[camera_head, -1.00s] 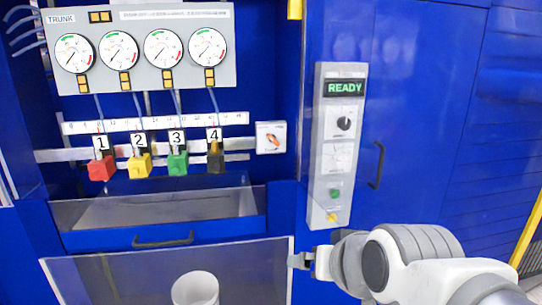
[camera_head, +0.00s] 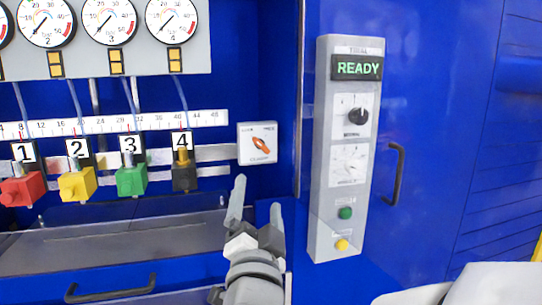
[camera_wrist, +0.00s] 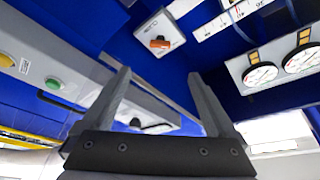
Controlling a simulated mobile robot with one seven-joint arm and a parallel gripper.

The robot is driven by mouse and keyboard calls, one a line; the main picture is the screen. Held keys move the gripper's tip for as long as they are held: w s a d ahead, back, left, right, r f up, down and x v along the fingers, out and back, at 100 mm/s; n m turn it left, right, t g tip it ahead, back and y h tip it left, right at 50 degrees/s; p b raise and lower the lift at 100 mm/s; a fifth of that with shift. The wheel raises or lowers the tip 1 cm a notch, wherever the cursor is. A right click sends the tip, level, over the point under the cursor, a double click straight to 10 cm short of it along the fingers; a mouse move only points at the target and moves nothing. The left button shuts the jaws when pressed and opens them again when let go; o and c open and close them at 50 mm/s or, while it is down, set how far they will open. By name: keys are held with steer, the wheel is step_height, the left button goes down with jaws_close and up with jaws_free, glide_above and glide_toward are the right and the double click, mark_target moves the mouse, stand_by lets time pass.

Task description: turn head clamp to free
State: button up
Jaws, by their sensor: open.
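The head clamp switch is an orange knob (camera_head: 260,145) on a small white plate (camera_head: 245,157), right of the clamp numbered 4. The knob is tilted, its upper end to the left. In the wrist view the orange knob (camera_wrist: 159,44) is ahead, beyond the fingertips. My gripper (camera_head: 257,201) is open and empty, below the plate and apart from it. In the wrist view my gripper (camera_wrist: 160,82) shows two spread fingers with nothing between them. The small lettering on the plate is too blurred to read fully.
A grey control panel (camera_head: 322,220) with a READY display (camera_head: 357,68), a black dial (camera_head: 358,116), a green button (camera_head: 345,212) and a yellow button (camera_head: 342,244) stands to the right. Red (camera_head: 22,190), yellow (camera_head: 77,184), green (camera_head: 131,180) and black (camera_head: 184,177) blocks are left. A door handle (camera_head: 394,173) protrudes.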

mark_target(263, 146)
steer(key=x, duration=1.7)
steer(key=shift+w+d+r+b, duration=0.1)
steer(key=shift+w+r+b, duration=0.05)
steer(key=shift+b, duration=0.25)
steer(key=c, duration=1.4)
steer(key=shift+o, duration=0.2)
